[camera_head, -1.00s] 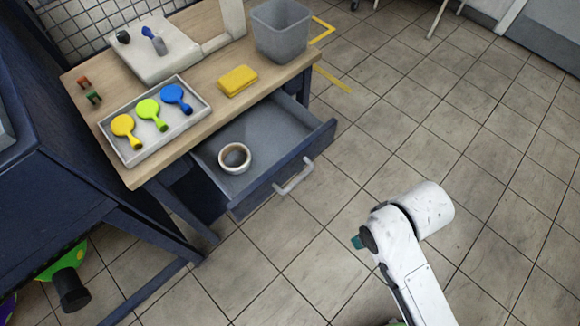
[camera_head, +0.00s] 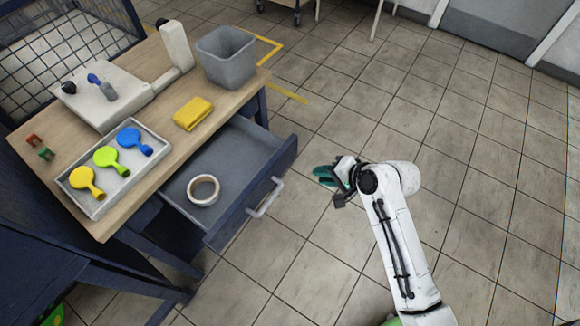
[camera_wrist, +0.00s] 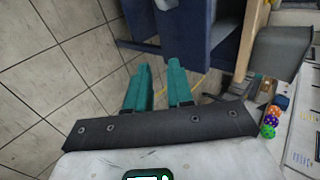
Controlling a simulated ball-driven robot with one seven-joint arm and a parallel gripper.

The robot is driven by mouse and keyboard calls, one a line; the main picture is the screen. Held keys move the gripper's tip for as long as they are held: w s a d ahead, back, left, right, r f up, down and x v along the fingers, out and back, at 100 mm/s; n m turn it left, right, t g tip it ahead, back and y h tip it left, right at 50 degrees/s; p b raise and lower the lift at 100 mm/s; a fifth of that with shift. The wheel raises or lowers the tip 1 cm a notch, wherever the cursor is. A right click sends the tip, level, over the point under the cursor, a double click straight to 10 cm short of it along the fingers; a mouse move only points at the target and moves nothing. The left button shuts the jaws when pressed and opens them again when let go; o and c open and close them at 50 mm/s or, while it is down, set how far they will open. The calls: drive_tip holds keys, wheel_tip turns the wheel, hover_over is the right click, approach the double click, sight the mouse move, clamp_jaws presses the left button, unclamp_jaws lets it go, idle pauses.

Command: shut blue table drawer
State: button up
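The blue drawer (camera_head: 250,205) of the wood-topped table is pulled open, and its grey inside shows in the head view. A light grey bar handle (camera_head: 266,199) is on its front. A white tape roll (camera_head: 203,190) lies inside the drawer. My gripper (camera_head: 326,176) is right of the drawer front, apart from the handle, with its teal fingers pointing left towards it. In the wrist view, the two teal fingers (camera_wrist: 158,82) are spread with nothing between them. Blue furniture (camera_wrist: 190,30) shows beyond the fingertips, but I cannot tell the drawer's handle there.

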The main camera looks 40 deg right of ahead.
sight(282, 168)
drive_tip(key=x, duration=0.9)
drive_tip(key=shift+w+a, duration=0.1)
clamp_jaws()
drive_tip(key=w, duration=0.1)
drive_tip(key=w+a+p, duration=0.1)
drive_tip(key=w, duration=0.1)
drive_tip(key=shift+w, duration=0.25)
drive_tip(key=shift+w+f, duration=0.1)
drive_tip(key=shift+w, duration=0.1)
drive_tip(key=w+a+b, duration=0.2)
drive_tip(key=w+b, duration=0.1)
drive_tip(key=w, duration=0.4)
drive_tip(key=w+a+b, duration=0.2)
drive_tip(key=w+b, duration=0.1)
drive_tip(key=w, duration=0.4)
drive_tip(key=w+a+b, duration=0.2)
drive_tip(key=w+b, duration=0.1)
drive_tip(key=w, duration=0.4)
drive_tip(key=shift+w+f, duration=0.1)
drive_tip(key=shift+w, duration=0.2)
drive_tip(key=shift+w+b, duration=0.3)
drive_tip(key=shift+w+a+r, duration=0.1)
drive_tip(key=shift+w+r, duration=0.1)
drive_tip(key=shift+r, duration=0.05)
drive_tip(key=shift+w+r, duration=0.1)
drive_tip(key=shift+r, duration=0.05)
